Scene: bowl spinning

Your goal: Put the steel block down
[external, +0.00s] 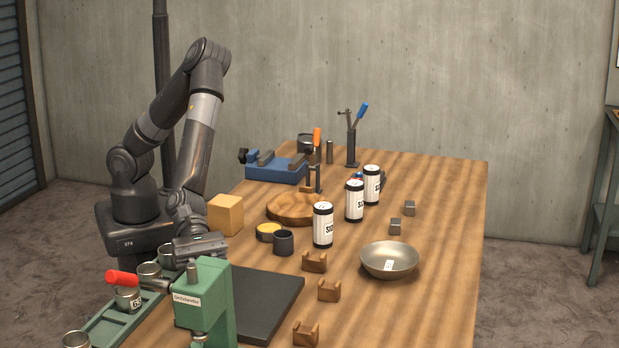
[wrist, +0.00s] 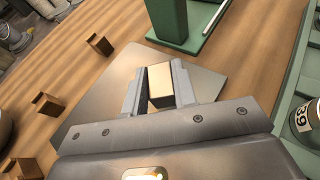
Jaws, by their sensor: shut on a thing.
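The steel block (wrist: 160,82) sits between the two fingers of my gripper (wrist: 158,88) in the wrist view, its upper face bright and its side dark. My gripper is shut on it. A flat grey plate (wrist: 108,85) lies below the block in the wrist view; the gap between them is hard to judge. In the external view the plate (external: 268,303) is dark and lies on the wooden table (external: 440,290). My gripper is at the table's left side there, behind a green press (external: 213,280), and its fingertips and the block are hidden.
A green rack (external: 120,325) with metal cups stands left of the press. A steel bowl (external: 389,260), several wooden cradles (external: 314,262), labelled cans (external: 323,225), a dark cup (external: 284,242) and two small grey blocks (external: 395,226) stand to the right. The table's right side is mostly clear.

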